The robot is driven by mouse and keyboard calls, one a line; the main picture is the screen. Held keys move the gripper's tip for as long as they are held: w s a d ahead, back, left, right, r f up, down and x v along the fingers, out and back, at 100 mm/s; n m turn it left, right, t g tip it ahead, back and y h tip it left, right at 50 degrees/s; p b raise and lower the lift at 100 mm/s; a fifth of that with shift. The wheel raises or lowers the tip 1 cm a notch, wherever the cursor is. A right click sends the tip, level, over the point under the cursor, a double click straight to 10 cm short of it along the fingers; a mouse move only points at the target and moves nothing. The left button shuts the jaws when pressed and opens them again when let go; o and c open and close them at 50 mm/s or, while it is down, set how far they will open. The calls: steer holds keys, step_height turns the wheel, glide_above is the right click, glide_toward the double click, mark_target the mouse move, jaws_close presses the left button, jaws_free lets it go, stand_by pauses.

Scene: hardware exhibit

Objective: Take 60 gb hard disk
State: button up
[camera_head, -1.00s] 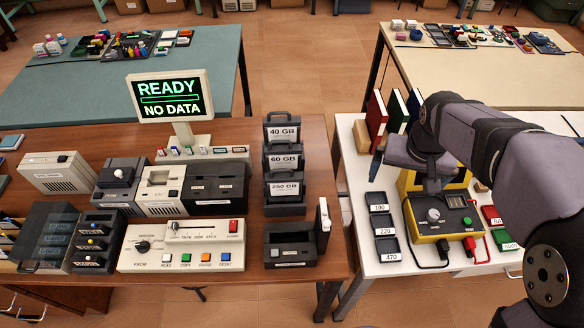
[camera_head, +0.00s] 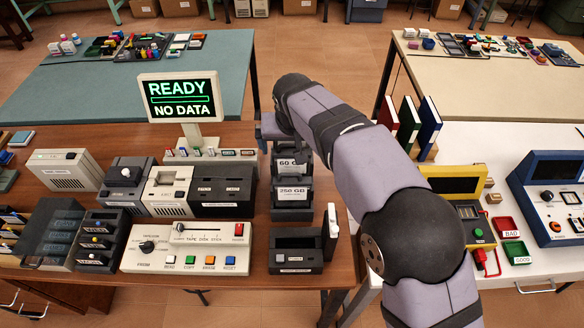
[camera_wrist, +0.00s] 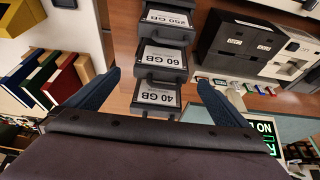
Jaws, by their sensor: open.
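In the wrist view the 60 GB disk (camera_wrist: 162,57) shows upside down, between the 250 GB disk (camera_wrist: 167,20) and the 40 GB disk (camera_wrist: 157,96). In the head view the 250 GB disk (camera_head: 293,191) is in front, and my arm hides the 40 GB one. My gripper (camera_wrist: 158,92) is open and empty, its two blue fingers apart on either side of the 40 GB disk's place in the picture.
A black dock (camera_head: 295,252) with a white upright piece stands in front of the rack. A tape drive unit (camera_head: 222,190) is to the left. A monitor (camera_head: 180,98) reads READY, NO DATA. Books (camera_head: 428,125) stand on the white table to the right.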

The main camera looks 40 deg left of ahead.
mark_target(292, 155)
steer(key=shift+p+x, duration=1.6)
steer(key=shift+x, duration=1.2)
steer(key=shift+s, duration=0.15)
steer(key=c, duration=1.8)
steer(key=shift+a+r, duration=0.1)
steer(key=c, duration=0.3)
step_height(292, 155, up, 18)
steer(key=shift+b, duration=0.6)
